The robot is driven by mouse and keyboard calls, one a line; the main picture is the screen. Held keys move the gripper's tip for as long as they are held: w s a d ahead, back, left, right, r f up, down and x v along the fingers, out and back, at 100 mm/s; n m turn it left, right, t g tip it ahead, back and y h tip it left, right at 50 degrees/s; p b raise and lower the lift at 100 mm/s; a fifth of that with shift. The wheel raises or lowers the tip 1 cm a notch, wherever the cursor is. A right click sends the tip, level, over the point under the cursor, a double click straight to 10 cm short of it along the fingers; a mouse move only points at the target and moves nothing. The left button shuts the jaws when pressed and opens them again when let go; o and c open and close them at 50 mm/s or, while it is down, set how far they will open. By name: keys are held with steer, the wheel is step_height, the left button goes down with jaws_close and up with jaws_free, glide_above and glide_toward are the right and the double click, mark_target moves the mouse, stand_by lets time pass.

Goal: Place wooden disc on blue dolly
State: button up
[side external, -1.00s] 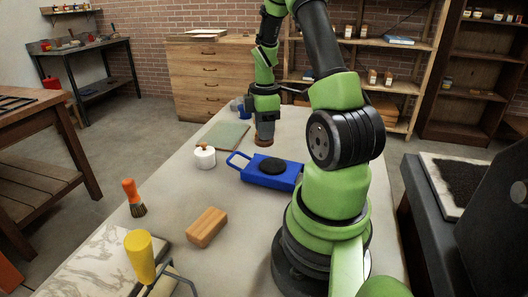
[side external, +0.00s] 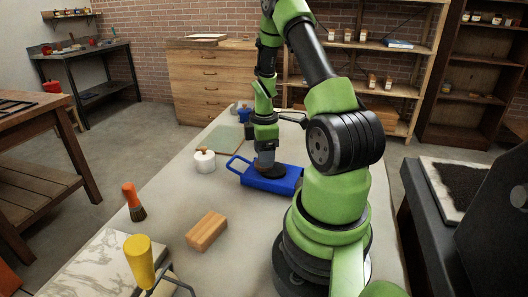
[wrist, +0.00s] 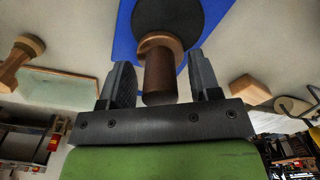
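The wooden disc (wrist: 174,44) has a brown upright handle (wrist: 160,85). In the wrist view the disc lies over the dark round top (wrist: 200,14) of the blue dolly (wrist: 125,42). In the side view the dolly (side external: 284,183) stands on the bench, and the disc is mostly hidden under my gripper. My gripper (wrist: 163,62) points down over the dolly, its fingers either side of the handle. Narrow gaps show between fingers and handle, so it looks open. My gripper also shows in the side view (side external: 264,163). Contact between disc and dolly top is hard to see.
A wooden block (side external: 206,231), an orange-handled brush (side external: 133,203) and a yellow-handled tool (side external: 140,262) are nearer. Bare bench lies between block and dolly.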

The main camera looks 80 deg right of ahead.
steer(key=shift+r, duration=0.1)
step_height(320, 180, up, 11)
steer(key=shift+r, duration=0.15)
steer(key=w+a+r+m+t, duration=0.2)
steer(key=a+r, duration=0.3)
steer(key=a, duration=0.3)
steer(key=w+a+r+m+t, duration=0.1)
steer(key=a+r+m+t, duration=0.15)
steer(key=a+r, duration=0.35)
steer(key=s+a+r+m+t+y, duration=0.1)
steer(key=s+a+m, duration=0.1)
steer(key=a, duration=0.4)
steer(key=s+a+r+m+t+y, duration=0.1)
steer(key=s+a+m, duration=0.2)
steer(key=a, duration=0.3)
steer(key=shift+s+a+t, duration=0.25)
steer(key=shift+s+t, duration=0.1)
steer(key=shift+s, duration=0.05)
